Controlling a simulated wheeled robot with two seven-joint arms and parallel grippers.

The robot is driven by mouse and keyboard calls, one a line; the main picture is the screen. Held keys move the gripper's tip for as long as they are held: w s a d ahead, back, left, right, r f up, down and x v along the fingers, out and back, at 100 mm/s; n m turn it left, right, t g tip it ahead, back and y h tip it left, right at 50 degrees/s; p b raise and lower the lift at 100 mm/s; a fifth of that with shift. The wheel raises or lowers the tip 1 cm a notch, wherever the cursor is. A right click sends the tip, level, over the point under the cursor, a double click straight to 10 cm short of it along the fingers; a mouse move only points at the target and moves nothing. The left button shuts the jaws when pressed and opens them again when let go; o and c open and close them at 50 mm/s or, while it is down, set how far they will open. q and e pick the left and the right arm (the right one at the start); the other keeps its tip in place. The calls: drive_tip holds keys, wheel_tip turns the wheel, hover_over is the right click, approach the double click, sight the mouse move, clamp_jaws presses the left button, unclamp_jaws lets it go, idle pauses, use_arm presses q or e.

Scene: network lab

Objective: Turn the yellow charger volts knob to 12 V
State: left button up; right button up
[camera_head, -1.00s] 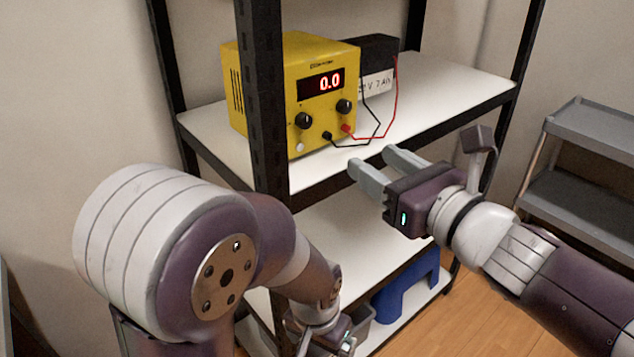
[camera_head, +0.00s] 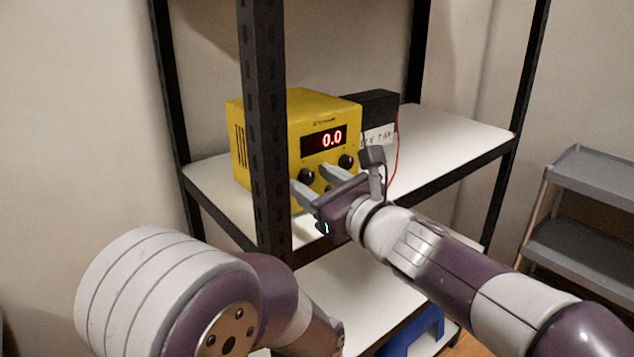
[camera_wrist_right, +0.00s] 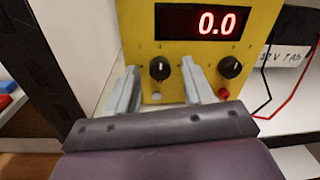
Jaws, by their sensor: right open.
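The yellow charger (camera_head: 300,107) stands on the white shelf, its red display reading 0.0. It has two black knobs on its front: a left knob (camera_head: 306,176) and a right knob (camera_head: 347,161). Their printed labels are too small to read. My right gripper (camera_head: 312,180) is open in front of the charger's lower front. In the right wrist view, the fingers (camera_wrist_right: 160,85) point at the panel, with the left knob (camera_wrist_right: 160,68) between their tips and the right knob (camera_wrist_right: 230,67) outside them. No contact with a knob is visible. My left gripper is out of view.
A black battery box (camera_head: 372,108) with a white label stands behind the charger, joined by red and black leads. A dark shelf post (camera_head: 266,130) rises in front of the charger's left side. A grey cart (camera_head: 590,175) stands at the right.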

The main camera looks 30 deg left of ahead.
clamp_jaws()
